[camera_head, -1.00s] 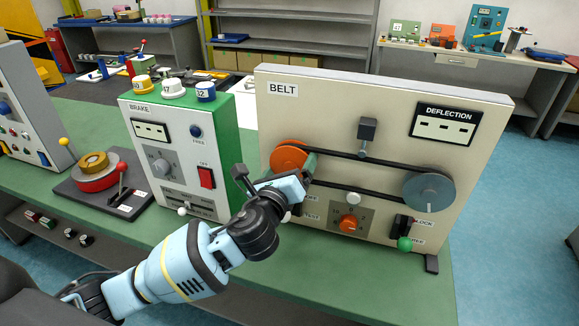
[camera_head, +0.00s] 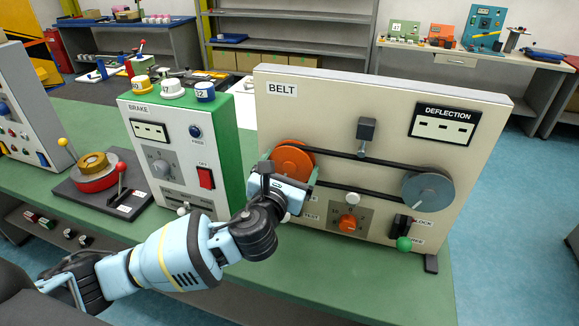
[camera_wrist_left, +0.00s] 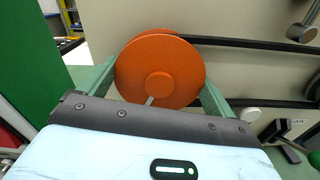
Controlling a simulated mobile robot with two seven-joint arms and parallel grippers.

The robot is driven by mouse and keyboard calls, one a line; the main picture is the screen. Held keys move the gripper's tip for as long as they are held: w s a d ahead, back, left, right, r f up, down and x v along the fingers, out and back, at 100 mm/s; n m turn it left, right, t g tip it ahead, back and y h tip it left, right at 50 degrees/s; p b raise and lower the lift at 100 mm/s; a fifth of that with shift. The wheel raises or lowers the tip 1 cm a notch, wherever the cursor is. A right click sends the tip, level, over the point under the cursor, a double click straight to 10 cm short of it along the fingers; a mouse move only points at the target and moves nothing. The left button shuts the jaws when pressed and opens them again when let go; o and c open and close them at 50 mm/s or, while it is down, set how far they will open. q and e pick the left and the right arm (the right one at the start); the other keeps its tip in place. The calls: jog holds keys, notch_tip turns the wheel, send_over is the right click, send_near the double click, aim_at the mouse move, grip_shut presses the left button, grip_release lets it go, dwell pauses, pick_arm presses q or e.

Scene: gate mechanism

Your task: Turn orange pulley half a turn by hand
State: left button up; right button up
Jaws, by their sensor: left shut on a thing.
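The orange pulley (camera_head: 293,157) is mounted at the left of the cream BELT panel (camera_head: 340,95). A black belt (camera_head: 365,160) runs from it to the grey pulley (camera_head: 428,190) on the right. My left gripper (camera_head: 288,176) reaches it from the front and is shut on its rim. In the left wrist view the orange pulley (camera_wrist_left: 160,70) sits between the two green fingers, one on each side. A short pale mark (camera_wrist_left: 149,101) shows below its hub. The gripper body hides the pulley's lower part in the head view. My right gripper is not in view.
The green BRAKE box (camera_head: 180,150) stands close on the left of my gripper. An orange knob (camera_head: 348,223) and a green-tipped lever (camera_head: 404,243) are low on the panel. A dark idler block (camera_head: 366,130) sits above the belt. The green bench front is clear.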

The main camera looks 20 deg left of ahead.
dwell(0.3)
pick_arm(q)
jog(key=o, duration=0.7)
jog(key=shift+s, duration=0.1)
jog(key=s, duration=0.7)
jog(key=shift+s+a, duration=0.15)
jog(key=shift+s, duration=0.2)
jog(key=shift+f, duration=0.1)
